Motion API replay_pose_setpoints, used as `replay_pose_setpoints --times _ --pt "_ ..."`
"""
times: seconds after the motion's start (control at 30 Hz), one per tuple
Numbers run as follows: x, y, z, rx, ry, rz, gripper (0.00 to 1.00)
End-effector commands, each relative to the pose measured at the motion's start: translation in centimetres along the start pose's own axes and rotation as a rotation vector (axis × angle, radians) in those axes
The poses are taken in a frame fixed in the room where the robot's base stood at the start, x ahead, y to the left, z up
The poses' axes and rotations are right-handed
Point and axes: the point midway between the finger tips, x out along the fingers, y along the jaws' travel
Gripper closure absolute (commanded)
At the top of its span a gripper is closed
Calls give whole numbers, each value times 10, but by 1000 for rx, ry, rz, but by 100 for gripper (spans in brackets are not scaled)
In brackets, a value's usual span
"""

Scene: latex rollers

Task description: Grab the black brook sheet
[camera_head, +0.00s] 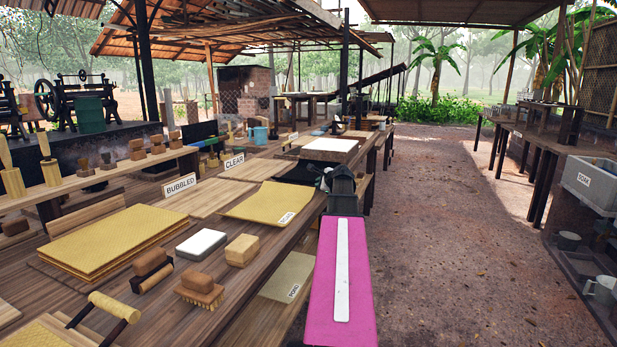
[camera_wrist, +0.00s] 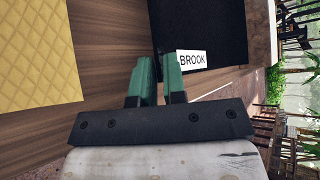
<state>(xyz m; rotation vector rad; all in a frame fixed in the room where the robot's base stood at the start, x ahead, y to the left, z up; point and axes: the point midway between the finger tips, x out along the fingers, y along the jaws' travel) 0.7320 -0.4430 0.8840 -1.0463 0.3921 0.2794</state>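The black brook sheet (camera_wrist: 203,25) lies on the wooden table in the wrist view, with a white label reading BROOK (camera_wrist: 192,60) at its near edge. In the head view the dark sheet (camera_head: 297,171) shows only partly, behind my gripper's end of the arm. My gripper (camera_wrist: 159,62) has two green fingers standing a small gap apart, with nothing visibly held between them. The right finger overlaps the sheet's near left corner in the picture; the left finger is over bare wood. I cannot tell whether the fingers touch the sheet. The fingertips are hidden in the head view.
A yellow textured sheet (camera_head: 272,202) lies left of my arm; it also shows in the wrist view (camera_wrist: 38,50). A white sheet (camera_head: 330,145) lies farther back. Brushes, blocks and thick yellow sheets (camera_head: 110,240) crowd the near table. The dirt aisle (camera_head: 450,210) on the right is clear.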

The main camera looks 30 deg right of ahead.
Motion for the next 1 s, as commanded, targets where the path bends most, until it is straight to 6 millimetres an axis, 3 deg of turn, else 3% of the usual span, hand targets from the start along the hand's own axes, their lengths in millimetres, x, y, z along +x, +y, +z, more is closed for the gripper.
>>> replay_pose_setpoints --times 0.2,0.27,0.67,1.0 --pt "2 0 0 0 1 -1 89" --pt "2 0 0 0 1 -1 100" --pt "1 -2 1 1 0 -1 100" --pt "-23 -32 24 -1 -1 -3 100"
